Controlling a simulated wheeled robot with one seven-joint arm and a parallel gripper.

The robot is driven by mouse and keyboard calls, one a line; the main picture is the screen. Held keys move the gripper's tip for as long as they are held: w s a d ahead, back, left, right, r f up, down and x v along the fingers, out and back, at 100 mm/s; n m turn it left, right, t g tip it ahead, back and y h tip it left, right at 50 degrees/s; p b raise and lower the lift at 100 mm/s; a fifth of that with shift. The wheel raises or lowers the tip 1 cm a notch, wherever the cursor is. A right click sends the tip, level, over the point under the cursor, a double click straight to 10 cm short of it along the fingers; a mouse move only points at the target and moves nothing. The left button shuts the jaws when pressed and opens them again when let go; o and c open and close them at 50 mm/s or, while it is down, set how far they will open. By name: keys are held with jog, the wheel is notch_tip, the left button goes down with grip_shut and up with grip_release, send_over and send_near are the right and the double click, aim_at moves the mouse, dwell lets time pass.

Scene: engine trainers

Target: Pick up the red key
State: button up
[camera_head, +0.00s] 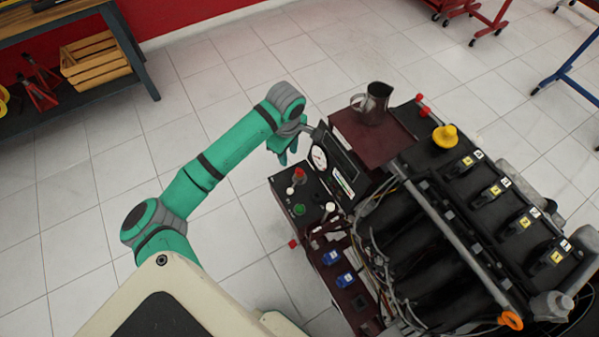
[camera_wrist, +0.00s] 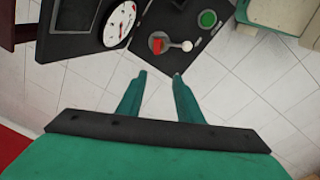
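The red key (camera_head: 299,174) sits on the dark control panel (camera_head: 283,184) at the near left corner of the engine trainer. In the wrist view the red key (camera_wrist: 157,45) shows as a small red piece on a round grey base, just beyond the fingertips. My gripper (camera_wrist: 160,77) is open, with nothing between its two green fingers. In the head view my gripper (camera_head: 284,154) hangs above and behind the panel, apart from the key. Its fingers partly overlap each other there.
A green button (camera_head: 299,210) and a white-knobbed lever (camera_wrist: 187,46) stand close to the key. A round gauge (camera_head: 319,158) rises beside the panel. A dark jug (camera_head: 373,103) stands on the trainer. Open tiled floor lies left of the trainer.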

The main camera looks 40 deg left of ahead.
jog(key=w+d+r+n, duration=0.1)
jog(key=d+r, duration=0.1)
jog(key=d, duration=0.1)
send_over(299, 170)
jog(key=shift+g+h, duration=0.3)
jog(key=shift+h, duration=0.1)
notch_tip(299, 170, down, 6)
jog(key=shift+s+a+r, duration=0.15)
jog(key=shift+w+d+f, duration=0.1)
jog(key=shift+f, duration=1.25)
jog(key=shift+w+d+f, duration=0.1)
jog(key=shift+f, duration=1.2)
grip_shut()
